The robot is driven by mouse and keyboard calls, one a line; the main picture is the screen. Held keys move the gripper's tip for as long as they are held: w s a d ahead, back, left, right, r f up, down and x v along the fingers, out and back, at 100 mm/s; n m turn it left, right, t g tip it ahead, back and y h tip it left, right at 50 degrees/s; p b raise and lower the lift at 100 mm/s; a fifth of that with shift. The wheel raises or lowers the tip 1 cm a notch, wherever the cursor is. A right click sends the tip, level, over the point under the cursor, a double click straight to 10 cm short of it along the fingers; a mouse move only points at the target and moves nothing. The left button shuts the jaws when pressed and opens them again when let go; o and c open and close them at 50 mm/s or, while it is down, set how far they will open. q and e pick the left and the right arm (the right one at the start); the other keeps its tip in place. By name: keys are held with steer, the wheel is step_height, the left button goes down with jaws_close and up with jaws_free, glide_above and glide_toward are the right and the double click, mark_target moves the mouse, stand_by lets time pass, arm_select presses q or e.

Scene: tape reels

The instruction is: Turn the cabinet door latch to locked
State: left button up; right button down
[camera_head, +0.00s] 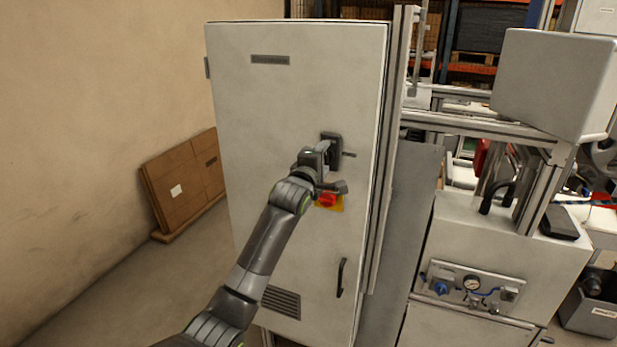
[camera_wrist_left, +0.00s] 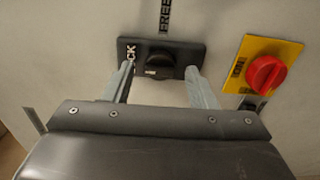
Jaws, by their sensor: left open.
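The tall pale cabinet door (camera_head: 250,110) stands shut in the head view. Its dark latch plate (camera_head: 332,137) is near the right edge, partly covered by my left gripper (camera_head: 324,153). In the left wrist view the latch plate (camera_wrist_left: 190,50) carries a round dark knob (camera_wrist_left: 160,60). A partly hidden label ending in "CK" is at the plate's left end, and "FREE" (camera_wrist_left: 165,16) is printed on the door above the knob. My left gripper (camera_wrist_left: 160,72) is open, its fingers on either side of the knob. I cannot tell whether they touch it.
A red rotary switch (camera_wrist_left: 266,73) on a yellow plate sits right of the latch in the wrist view, below it in the head view (camera_head: 328,200). A black door handle (camera_head: 341,278) is lower down. A metal frame and machine (camera_head: 480,250) stand right.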

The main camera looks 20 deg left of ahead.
arm_select(q)
steer(key=s+b, duration=0.5)
steer(key=s, duration=1.2)
steer(key=shift+a, duration=0.35)
